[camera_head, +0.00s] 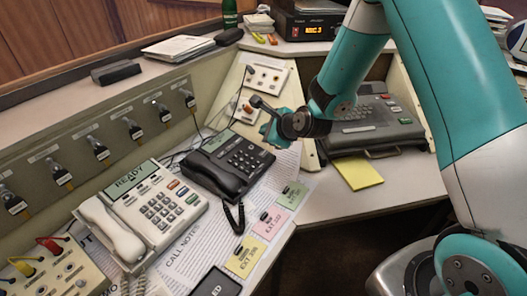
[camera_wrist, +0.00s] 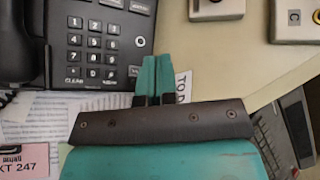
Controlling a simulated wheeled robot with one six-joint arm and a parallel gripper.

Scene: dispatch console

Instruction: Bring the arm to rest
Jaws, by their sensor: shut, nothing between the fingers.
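My teal arm reaches in from the upper right in the head view and bends down over the console. My gripper (camera_head: 268,129) hangs above the desk beside the right side of the black phone (camera_head: 228,163). In the wrist view, the teal fingers of my gripper (camera_wrist: 154,66) are together with nothing between them. They overlap the area just right of the black phone's keypad (camera_wrist: 92,45). I cannot tell the exact gap between the fingertips and the desk.
A white phone (camera_head: 145,205) with a READY screen stands at left. A grey keyboard device (camera_head: 368,125) sits right of my gripper, with a yellow note (camera_head: 358,172) in front. Sloped panels with switches (camera_head: 100,150) line the back left. Paper sheets cover the desk.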

